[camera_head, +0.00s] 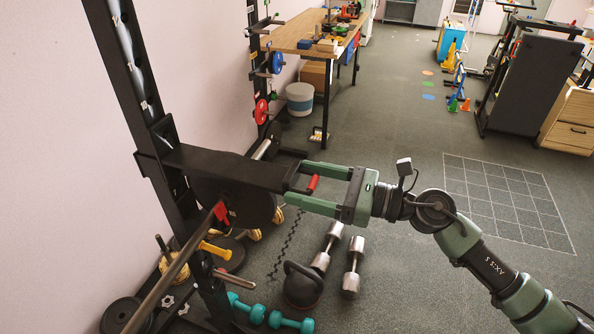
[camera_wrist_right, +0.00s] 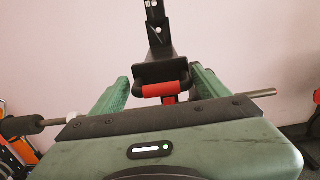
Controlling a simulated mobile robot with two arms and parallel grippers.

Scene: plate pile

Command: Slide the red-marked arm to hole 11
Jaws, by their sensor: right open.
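The black arm (camera_head: 225,167) sticks out from a black, holed rack upright (camera_head: 143,75) at the left of the head view. A red grip bar (camera_head: 313,183) crosses its free end. My right gripper (camera_head: 294,182) is open, with its green fingers on either side of the arm's end and the red bar between them. In the right wrist view, the red bar (camera_wrist_right: 165,89) lies between the two fingers (camera_wrist_right: 160,80), with gaps to both sides. The upright (camera_wrist_right: 157,30) rises behind it. Hole numbers are not readable. My left gripper is not in view.
A barbell (camera_head: 165,280) with a red clip (camera_head: 220,213) passes below the arm. A kettlebell (camera_head: 302,285), steel dumbbells (camera_head: 352,268) and teal dumbbells (camera_head: 290,322) lie on the floor beneath. Open floor lies to the right. A wooden workbench (camera_head: 300,32) stands behind.

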